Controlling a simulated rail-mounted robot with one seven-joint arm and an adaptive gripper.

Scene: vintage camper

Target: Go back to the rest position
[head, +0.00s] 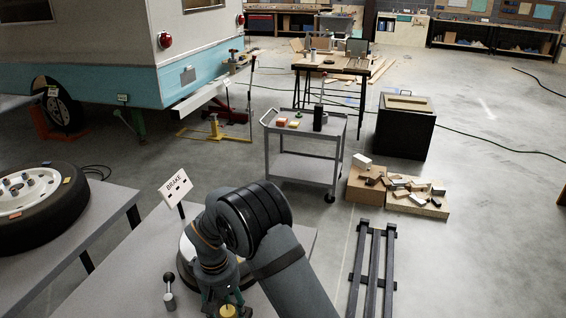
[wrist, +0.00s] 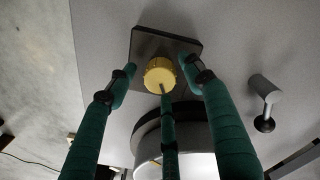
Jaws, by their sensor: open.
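My gripper (head: 221,297) hangs low over the grey table (head: 130,262) at the bottom of the head view, fingers pointing down. In the wrist view its green padded fingers (wrist: 160,84) are spread apart and hold nothing. A yellow ribbed knob (wrist: 160,74) on a dark square plate (wrist: 185,42) lies between the fingertips, with visible gaps at the sides. I cannot tell whether the rear finger touches it. In the head view the yellow knob (head: 228,311) shows just below the fingers, partly hidden by them.
A small lever (head: 169,291) stands left of my gripper; it also shows in the wrist view (wrist: 264,90). A BRAKE sign (head: 176,187) and a round drum (head: 184,262) are close behind my arm. A wheel (head: 62,205) lies on the left table. A cart (head: 300,160) stands beyond.

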